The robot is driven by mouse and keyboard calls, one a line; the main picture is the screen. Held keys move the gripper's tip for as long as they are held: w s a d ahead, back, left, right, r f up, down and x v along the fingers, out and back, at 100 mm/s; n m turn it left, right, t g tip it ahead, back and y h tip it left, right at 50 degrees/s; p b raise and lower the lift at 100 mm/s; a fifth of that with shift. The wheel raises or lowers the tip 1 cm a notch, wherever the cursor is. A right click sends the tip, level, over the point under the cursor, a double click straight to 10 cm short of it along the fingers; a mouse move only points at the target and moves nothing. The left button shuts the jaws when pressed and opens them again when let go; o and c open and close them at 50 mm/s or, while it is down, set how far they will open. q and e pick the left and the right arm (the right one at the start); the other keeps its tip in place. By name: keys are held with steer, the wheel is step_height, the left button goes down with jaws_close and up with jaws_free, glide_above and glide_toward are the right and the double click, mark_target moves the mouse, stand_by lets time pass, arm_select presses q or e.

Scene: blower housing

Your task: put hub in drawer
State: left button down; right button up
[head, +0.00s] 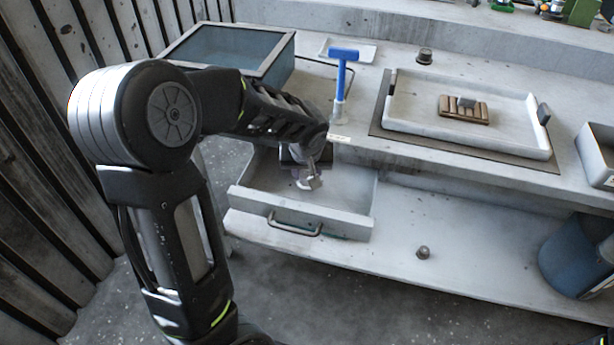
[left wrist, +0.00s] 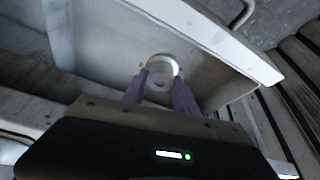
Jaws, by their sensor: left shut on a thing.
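The drawer (head: 350,218) is pulled open under the bench, with a metal bar handle (head: 294,226) on its front. My left gripper (head: 309,182) is above the drawer's inside. In the left wrist view, its two purple fingers (left wrist: 160,88) are shut on a round pale hub (left wrist: 161,67). The drawer's pale floor and walls (left wrist: 110,40) show behind the hub. I cannot tell how far the hub is above the drawer floor. My right gripper is not in view.
A blue T-handled tool (head: 343,70) stands upright at the bench edge behind my left arm. A blue-grey bin (head: 232,50) is at the back left. A white tray (head: 420,115) holds a brown block (head: 464,112). A small dark knob (head: 423,252) lies on the lower shelf.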

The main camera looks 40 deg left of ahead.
arm_select(q)
steer(key=shift+f, duration=0.85)
steer(key=shift+f+b, duration=0.55)
steer(key=shift+b, duration=0.35)
steer(key=c, duration=1)
jaws_free()
steer(key=shift+o, duration=0.2)
steer(key=shift+r, duration=0.1)
